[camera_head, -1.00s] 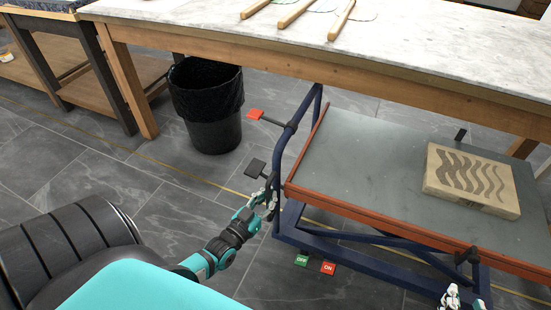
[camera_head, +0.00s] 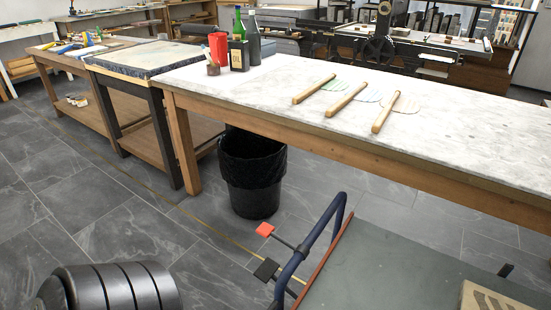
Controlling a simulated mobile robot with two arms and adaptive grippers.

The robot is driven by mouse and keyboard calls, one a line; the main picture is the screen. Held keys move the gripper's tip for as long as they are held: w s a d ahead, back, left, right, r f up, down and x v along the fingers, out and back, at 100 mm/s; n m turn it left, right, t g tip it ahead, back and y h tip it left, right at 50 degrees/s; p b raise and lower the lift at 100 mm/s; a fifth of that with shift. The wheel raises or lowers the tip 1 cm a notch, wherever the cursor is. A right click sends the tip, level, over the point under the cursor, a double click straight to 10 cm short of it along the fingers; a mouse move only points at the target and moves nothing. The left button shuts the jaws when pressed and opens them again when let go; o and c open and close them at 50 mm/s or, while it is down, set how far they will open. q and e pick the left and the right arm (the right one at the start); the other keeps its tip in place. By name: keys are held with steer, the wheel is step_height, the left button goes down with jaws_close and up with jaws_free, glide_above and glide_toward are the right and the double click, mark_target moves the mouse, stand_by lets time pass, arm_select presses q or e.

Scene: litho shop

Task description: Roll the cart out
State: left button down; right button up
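The cart (camera_head: 385,265) is at the lower right, cut off by the bottom and right edges. It has a flat grey-green top with a red-brown rim and a blue tubular handle (camera_head: 318,228) at its left end. A strip of floor shows between its top and the marble table's front edge. A red pedal (camera_head: 265,229) and a black pedal (camera_head: 266,270) stick out left of the handle. A tan block with a dark wavy pattern (camera_head: 488,300) lies on the cart, partly cut off. Neither gripper is in view, so any hold on the cart is hidden.
The long marble table (camera_head: 440,135) stands behind the cart, with wooden paddles on it. A black bin (camera_head: 252,178) stands by its left leg.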

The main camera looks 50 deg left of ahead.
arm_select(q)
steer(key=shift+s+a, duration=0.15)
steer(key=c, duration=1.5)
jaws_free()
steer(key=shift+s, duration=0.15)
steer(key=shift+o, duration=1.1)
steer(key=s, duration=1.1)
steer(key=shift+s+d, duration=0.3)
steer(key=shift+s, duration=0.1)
